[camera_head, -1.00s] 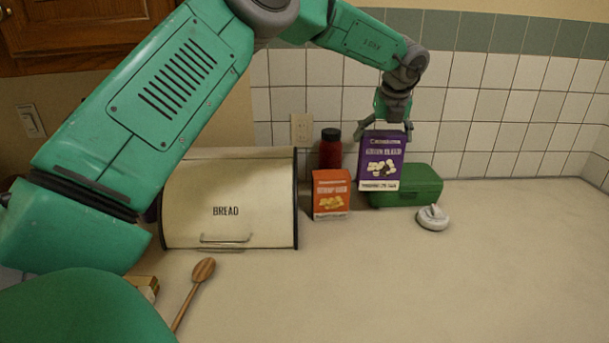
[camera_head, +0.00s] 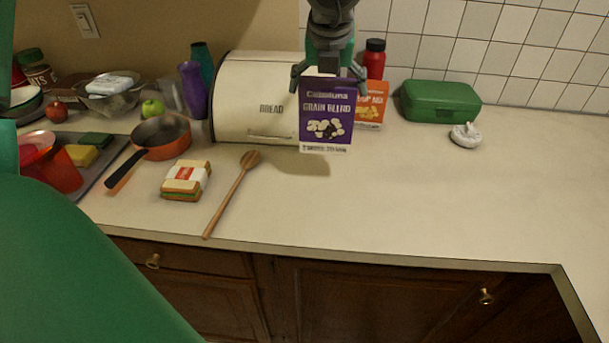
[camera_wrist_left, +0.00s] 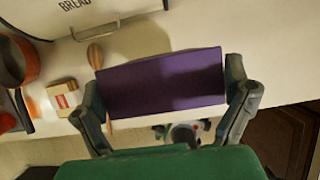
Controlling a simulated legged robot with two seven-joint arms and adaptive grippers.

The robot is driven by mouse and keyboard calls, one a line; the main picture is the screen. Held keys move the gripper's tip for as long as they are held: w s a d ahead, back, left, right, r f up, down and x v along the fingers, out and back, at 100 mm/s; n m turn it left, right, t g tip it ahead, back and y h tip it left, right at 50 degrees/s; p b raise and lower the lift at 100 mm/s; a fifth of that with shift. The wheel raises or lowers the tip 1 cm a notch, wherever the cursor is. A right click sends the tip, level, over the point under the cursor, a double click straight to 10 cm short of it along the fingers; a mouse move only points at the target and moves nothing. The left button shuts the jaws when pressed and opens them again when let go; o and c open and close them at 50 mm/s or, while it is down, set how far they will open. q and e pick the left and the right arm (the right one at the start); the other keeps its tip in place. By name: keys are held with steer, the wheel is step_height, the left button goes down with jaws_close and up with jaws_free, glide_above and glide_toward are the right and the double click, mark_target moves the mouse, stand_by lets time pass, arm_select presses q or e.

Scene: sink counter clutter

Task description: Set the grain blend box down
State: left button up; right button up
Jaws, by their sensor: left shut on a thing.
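The grain blend box (camera_head: 326,118) is purple with a white label picture and stands upright in the head view, in front of the bread box's right end. My left gripper (camera_head: 328,82) comes down from above and is shut on its top. The box appears held above the counter (camera_head: 400,190), with a shadow on the counter beneath and to its left. In the left wrist view the box's purple top (camera_wrist_left: 160,82) lies between the two fingers (camera_wrist_left: 168,100). My right gripper is not seen.
A cream bread box (camera_head: 240,100) stands behind, with an orange box (camera_head: 371,108) and a red bottle (camera_head: 374,60) beside it. A green case (camera_head: 440,101) is at right. A wooden spoon (camera_head: 231,193), sandwich (camera_head: 185,180) and pan (camera_head: 163,136) lie left. The front-right counter is clear.

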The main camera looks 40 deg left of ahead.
mark_target(326, 134)
arm_select(q)
steer(key=f, duration=0.5)
steer(key=shift+s+d+f+b, duration=0.2)
steer(key=shift+d+f+b, duration=0.05)
steer(key=shift+d+b, duration=0.1)
steer(key=shift+a+f+b, duration=0.15)
steer(key=shift+f, duration=1.05)
steer(key=shift+a+f+b, duration=0.15)
steer(key=shift+f, duration=1)
steer(key=shift+d+r, duration=0.1)
steer(key=shift+d, duration=0.05)
steer(key=o, duration=1.3)
